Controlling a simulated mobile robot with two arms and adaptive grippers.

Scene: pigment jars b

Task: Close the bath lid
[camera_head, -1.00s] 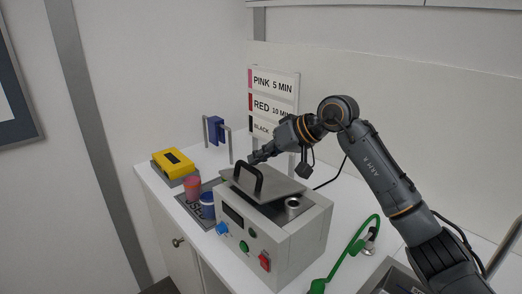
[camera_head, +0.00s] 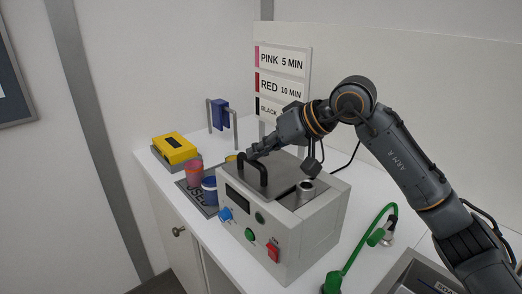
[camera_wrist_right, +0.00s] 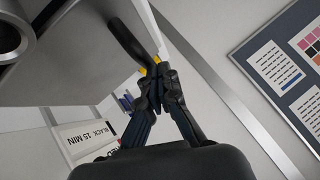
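The bath (camera_head: 300,232) is a light grey box with coloured knobs on its front, on the white counter. Its grey metal lid (camera_head: 284,168) lies almost flat over the top; I cannot tell if a thin gap is left. The lid's black arched handle (camera_head: 264,178) stands at its left side and also shows in the right wrist view (camera_wrist_right: 128,40). My right gripper (camera_head: 254,152) is beside the handle at the lid's far left; its fingertips meet (camera_wrist_right: 157,76) close to the handle, with no clear grip on it. My left gripper is not in view.
A metal cylinder (camera_head: 307,190) stands at the bath's right top. A red jar (camera_head: 194,172) and a blue jar (camera_head: 210,190) stand left on a dark mat, near a yellow timer (camera_head: 174,148). Signs (camera_head: 282,88) stand behind.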

